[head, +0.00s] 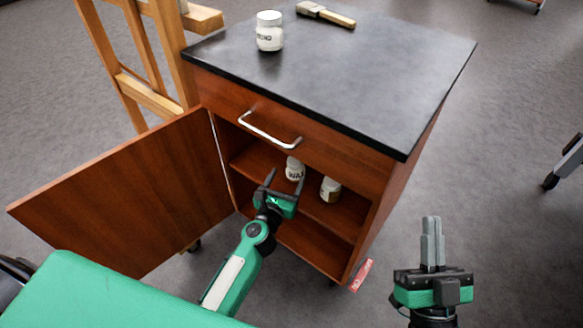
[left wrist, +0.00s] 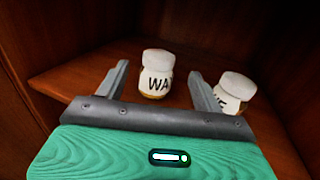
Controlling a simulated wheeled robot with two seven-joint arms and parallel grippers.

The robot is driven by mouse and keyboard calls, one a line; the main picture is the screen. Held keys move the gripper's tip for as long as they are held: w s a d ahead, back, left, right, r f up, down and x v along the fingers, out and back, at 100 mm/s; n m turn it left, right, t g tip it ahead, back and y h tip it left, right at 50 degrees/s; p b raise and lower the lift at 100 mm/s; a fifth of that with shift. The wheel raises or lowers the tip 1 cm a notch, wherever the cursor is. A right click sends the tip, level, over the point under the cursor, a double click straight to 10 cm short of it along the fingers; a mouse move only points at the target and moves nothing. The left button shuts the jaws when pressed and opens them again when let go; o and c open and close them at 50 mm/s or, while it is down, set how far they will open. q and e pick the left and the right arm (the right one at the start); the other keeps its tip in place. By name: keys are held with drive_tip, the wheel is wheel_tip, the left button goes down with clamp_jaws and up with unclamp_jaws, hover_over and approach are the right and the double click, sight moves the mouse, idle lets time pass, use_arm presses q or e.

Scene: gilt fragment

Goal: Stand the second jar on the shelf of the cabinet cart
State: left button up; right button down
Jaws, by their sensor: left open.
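The cabinet cart (head: 320,120) has its door open to the left, showing a shelf (head: 250,164) inside. A white jar with a WAX label (head: 294,170) stands upright on the shelf; it also shows in the left wrist view (left wrist: 156,73). A second white-lidded jar (head: 330,190) stands to its right, partly behind a finger in the left wrist view (left wrist: 236,86). My left gripper (head: 285,178) is open at the cabinet opening, its fingers pointing at the WAX jar; the jar appears between the fingertips and slightly beyond. My right gripper (head: 432,238) is shut and empty, outside the cart.
Another white jar (head: 269,31) and a brush (head: 326,14) are on the dark cart top (head: 350,70). The open door (head: 130,195) stands left of my left arm. A wooden easel (head: 150,95) is behind it. A red tag (head: 361,275) is at the cart's lower right corner.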

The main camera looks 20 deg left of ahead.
use_arm(q)
drive_tip(key=s+d+r+n+t+h, duration=0.2)
drive_tip(key=s+r+n, duration=0.9)
drive_tip(key=n, duration=0.6)
drive_tip(key=s+d+r+n+t+h, duration=0.3)
drive_tip(key=s+r+n+t+h, duration=0.1)
drive_tip(key=s+r+n, duration=0.7)
wheel_tip(320, 180, up, 4)
drive_tip(key=n+h, duration=0.1)
drive_tip(key=n, duration=0.5)
drive_tip(key=shift+d+f+t, duration=0.15)
drive_tip(key=shift+d+t, duration=0.15)
drive_tip(key=shift+d, duration=0.05)
use_arm(e)
drive_tip(key=shift+s+d+r+t, duration=0.15)
drive_tip(key=shift+r+t, duration=0.05)
drive_tip(key=shift+r, duration=0.2)
drive_tip(key=shift+s+d+r+t, duration=0.1)
drive_tip(key=shift+d+r+t, duration=0.1)
drive_tip(key=shift+r, duration=0.2)
